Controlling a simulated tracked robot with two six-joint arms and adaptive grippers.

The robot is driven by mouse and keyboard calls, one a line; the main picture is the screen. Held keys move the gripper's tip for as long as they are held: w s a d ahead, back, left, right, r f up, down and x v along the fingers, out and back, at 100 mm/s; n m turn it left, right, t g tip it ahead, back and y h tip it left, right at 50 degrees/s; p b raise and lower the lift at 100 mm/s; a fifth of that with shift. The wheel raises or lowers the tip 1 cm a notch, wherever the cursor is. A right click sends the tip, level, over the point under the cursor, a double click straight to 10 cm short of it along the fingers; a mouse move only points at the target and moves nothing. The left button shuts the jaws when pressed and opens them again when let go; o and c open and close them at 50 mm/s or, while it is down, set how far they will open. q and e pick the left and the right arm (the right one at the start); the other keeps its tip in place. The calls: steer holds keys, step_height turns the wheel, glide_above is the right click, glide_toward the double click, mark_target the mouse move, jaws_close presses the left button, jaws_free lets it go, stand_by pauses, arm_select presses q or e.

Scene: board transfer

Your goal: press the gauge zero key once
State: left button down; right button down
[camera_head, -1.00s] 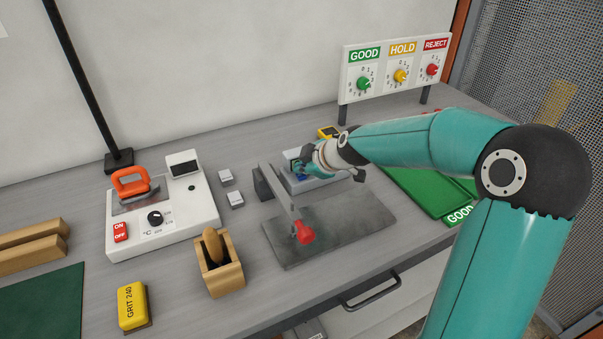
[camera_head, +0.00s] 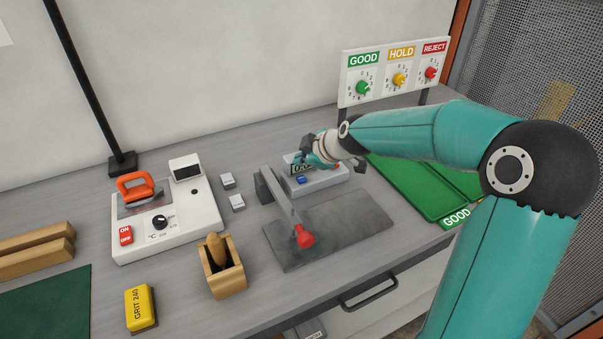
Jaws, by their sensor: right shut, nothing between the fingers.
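The gauge (camera_head: 325,183) is a light grey box on the bench behind the dark grey plate. Its small dark display shows green digits, partly covered by my gripper. A blue key (camera_head: 301,180) sits on its front left and is in clear view; I take it for the zero key. My right gripper (camera_head: 313,160) is shut and empty, just above and behind the blue key and apart from it. The gripper hides part of the gauge's top. My left gripper is not in view.
A lever with a red knob (camera_head: 305,240) stands left of the gauge, over the dark plate (camera_head: 345,232). A green tray (camera_head: 400,185) lies to the right, under my right arm. A dial panel (camera_head: 395,75) stands behind. A white station (camera_head: 185,222) is at left.

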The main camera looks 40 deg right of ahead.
steer(key=shift+r+p, duration=0.55)
steer(key=shift+r, duration=0.7)
steer(key=shift+s+f, duration=0.1)
